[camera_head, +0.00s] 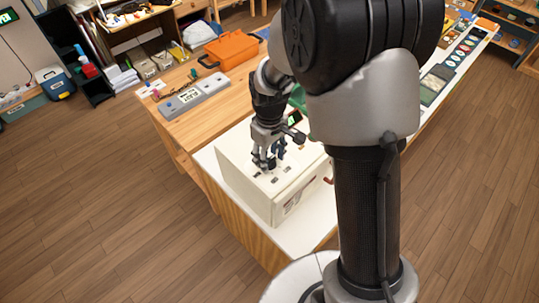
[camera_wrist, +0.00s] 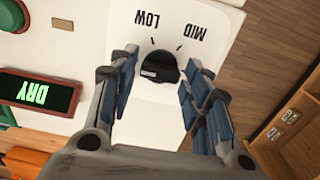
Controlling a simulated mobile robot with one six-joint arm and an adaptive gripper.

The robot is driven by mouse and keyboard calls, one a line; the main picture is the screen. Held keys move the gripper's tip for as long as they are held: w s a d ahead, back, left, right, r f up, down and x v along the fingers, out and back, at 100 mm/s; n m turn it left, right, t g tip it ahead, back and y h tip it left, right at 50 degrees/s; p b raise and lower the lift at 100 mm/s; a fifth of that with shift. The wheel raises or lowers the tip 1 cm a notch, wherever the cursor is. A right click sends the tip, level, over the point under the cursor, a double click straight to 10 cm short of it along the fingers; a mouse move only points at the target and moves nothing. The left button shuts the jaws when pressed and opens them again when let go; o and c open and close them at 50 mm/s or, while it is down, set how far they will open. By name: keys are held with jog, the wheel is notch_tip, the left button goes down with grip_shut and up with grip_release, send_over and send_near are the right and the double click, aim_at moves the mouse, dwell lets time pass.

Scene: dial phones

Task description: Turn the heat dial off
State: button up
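The heat dial (camera_wrist: 158,68) is a black knob on a white panel, with the printed words LOW and MID beside it, upside down in the wrist view. Which mark it points at I cannot tell. My gripper (camera_wrist: 161,62) is open, one finger on each side of the dial, with a gap visible on both sides. In the head view my gripper (camera_head: 265,164) points down over the top of the white box-shaped machine (camera_head: 245,178). The dial itself is hidden there behind the fingers.
A dark display (camera_wrist: 40,93) reads DRY in green beside the dial panel. Behind the machine, a grey panel device (camera_head: 195,97) and an orange toolbox (camera_head: 232,48) stand on the wooden table (camera_head: 172,128). Wooden floor lies open to the left.

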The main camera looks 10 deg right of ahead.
aim_at(270, 160)
jog(key=shift+o, duration=1)
notch_tip(270, 160, up, 12)
jog(key=shift+s+r, duration=0.1)
